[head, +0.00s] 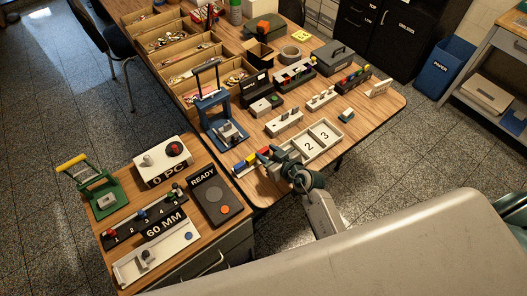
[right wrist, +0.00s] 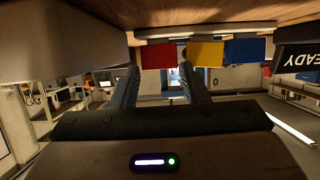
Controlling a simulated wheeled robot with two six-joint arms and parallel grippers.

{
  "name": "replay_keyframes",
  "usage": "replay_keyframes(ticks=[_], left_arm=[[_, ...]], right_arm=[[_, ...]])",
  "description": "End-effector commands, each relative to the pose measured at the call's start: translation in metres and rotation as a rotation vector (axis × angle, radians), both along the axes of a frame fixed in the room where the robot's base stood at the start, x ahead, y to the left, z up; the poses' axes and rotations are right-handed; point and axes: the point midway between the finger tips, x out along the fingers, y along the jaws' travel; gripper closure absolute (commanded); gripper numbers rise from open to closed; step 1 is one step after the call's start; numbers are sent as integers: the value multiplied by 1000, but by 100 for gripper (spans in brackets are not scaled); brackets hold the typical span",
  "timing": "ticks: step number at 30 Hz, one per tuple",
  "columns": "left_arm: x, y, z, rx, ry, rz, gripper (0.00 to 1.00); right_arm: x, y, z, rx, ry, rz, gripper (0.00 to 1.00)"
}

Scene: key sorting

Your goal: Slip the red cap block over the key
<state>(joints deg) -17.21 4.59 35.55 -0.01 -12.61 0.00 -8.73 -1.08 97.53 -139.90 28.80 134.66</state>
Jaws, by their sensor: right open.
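The red cap block (head: 263,158) is at the right end of a short row with a yellow block (head: 251,162) and a blue block (head: 239,168), near the front edge of the wooden table. My right gripper (head: 272,153) is at the red block's end of the row. In the right wrist view, the open fingers (right wrist: 158,72) point at the red block (right wrist: 158,54), which shows between their tips. I cannot tell if they touch it. I cannot pick out which key belongs to the block. My left gripper is out of view.
A white tray numbered 2 and 3 (head: 328,132) lies right of my gripper. A blue press-like frame (head: 222,137) stands behind the blocks. The black READY panel (head: 207,198) is on the lower bench. Wooden bins (head: 178,48) of keys fill the back left.

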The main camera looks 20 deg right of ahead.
Motion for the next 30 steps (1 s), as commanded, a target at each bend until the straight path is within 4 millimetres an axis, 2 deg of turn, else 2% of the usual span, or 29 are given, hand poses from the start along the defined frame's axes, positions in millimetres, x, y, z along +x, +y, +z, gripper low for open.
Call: replay_keyframes(ticks=[4, 11, 12, 15, 25, 30], left_arm=[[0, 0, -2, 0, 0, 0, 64], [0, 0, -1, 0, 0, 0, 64], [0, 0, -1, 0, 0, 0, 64], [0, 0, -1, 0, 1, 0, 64], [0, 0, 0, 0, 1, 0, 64], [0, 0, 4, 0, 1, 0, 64]], right_arm=[[11, 4, -7, -1, 3, 0, 59], [12, 5, -7, -1, 3, 0, 59], [12, 5, -7, -1, 3, 0, 69], [12, 5, -7, -1, 3, 0, 86], [12, 4, -4, -2, 1, -1, 86], [12, 5, 11, -2, 0, 1, 86]])
